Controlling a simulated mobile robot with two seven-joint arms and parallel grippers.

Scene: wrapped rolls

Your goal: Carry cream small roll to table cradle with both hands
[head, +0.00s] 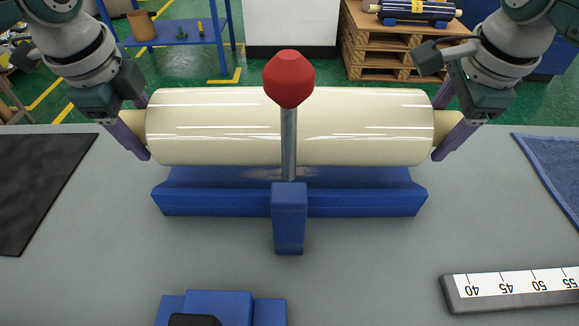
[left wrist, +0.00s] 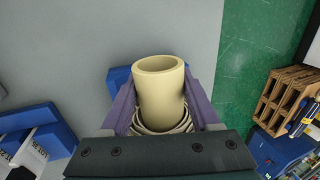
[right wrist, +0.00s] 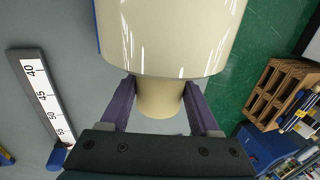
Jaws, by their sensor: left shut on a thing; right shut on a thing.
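The cream small roll (head: 220,130) lies level across the head view, with a glossy wrapped body and a narrower core at each end. My left gripper (head: 142,127) is shut on the left core end. In the left wrist view the hollow cream core (left wrist: 160,95) sits between its purple fingers. My right gripper (head: 441,126) is shut on the right core end, which also shows in the right wrist view (right wrist: 158,97). The blue table cradle (head: 220,201) is on the grey table, just below the roll in the picture. The gap between roll and cradle is unclear.
A grey post with a red knob (head: 289,78) rises at the cradle's front middle, overlapping the roll in view. A ruler (head: 515,287), dark mat (head: 40,185), blue mat (head: 558,175) and blue block (head: 220,305) lie on the grey table (head: 370,265). Pallets (head: 395,55) stand behind.

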